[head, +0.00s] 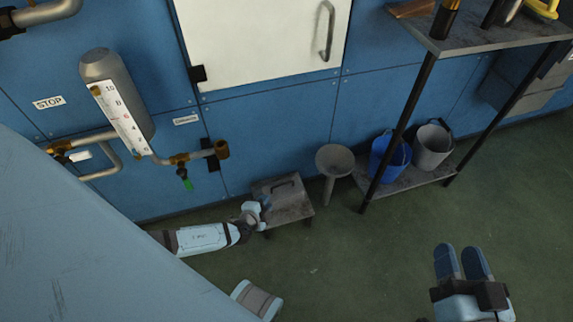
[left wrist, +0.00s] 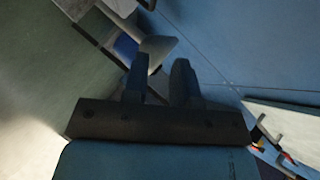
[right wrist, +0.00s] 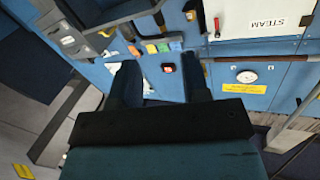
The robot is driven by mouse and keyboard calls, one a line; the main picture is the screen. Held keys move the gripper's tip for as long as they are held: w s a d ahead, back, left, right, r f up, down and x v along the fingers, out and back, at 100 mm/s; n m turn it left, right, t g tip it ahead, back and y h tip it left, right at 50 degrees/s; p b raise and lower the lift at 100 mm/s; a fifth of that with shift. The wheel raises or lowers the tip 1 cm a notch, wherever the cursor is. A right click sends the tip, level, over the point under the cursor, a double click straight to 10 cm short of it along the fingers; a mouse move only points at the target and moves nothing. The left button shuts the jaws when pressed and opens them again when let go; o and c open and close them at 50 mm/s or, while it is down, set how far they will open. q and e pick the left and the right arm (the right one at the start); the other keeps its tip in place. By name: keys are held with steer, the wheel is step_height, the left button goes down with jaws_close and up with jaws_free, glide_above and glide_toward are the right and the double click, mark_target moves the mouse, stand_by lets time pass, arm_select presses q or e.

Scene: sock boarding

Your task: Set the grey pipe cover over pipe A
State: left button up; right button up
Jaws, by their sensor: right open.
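I cannot tell for certain which thing is the grey pipe cover. A grey funnel-shaped piece (head: 335,161) stands on the floor by the wall, and a low grey stool-like piece with a dark handle or slot (head: 292,208) is left of it. Wall pipes with brass fittings (head: 221,150) are at the left; no letter A is readable. My left gripper (head: 262,207) is low, in front of the stool-like piece; contact is unclear. In the left wrist view its fingers (left wrist: 160,78) are apart and empty. My right gripper (head: 461,262) is open and empty over the floor at lower right.
A blue bucket (head: 390,158) and a grey bucket (head: 432,147) stand on the lower shelf of a rack (head: 428,92). A grey tank with a scale (head: 118,102) and a white cabinet door (head: 262,38) are on the blue wall. The green floor (head: 350,260) is clear in front.

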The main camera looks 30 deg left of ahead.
arm_select(q)
step_height(320, 180, down, 2)
steer(key=b, duration=0.4)
glide_toward(283, 184)
steer(key=x, duration=0.5)
steer(key=shift+d+f, duration=0.1)
steer(key=shift+d, duration=0.1)
steer(key=b+x, duration=0.1)
steer(key=x, duration=0.2)
steer(key=shift+w+a+f, duration=0.15)
steer(key=shift+w+f, duration=0.05)
steer(key=shift+f, duration=0.05)
steer(key=shift+w+f+b, duration=0.15)
steer(key=shift+w+b, duration=0.2)
steer(key=shift+w, duration=0.2)
steer(key=shift+a, duration=0.1)
arm_select(e)
steer(key=f+n, duration=0.1)
steer(key=w+f, duration=0.1)
steer(key=f, duration=0.1)
steer(key=shift+w+f+n+y, duration=0.1)
steer(key=shift+w+n+y, duration=0.05)
steer(key=shift+n+y, duration=0.25)
arm_select(q)
jaws_close()
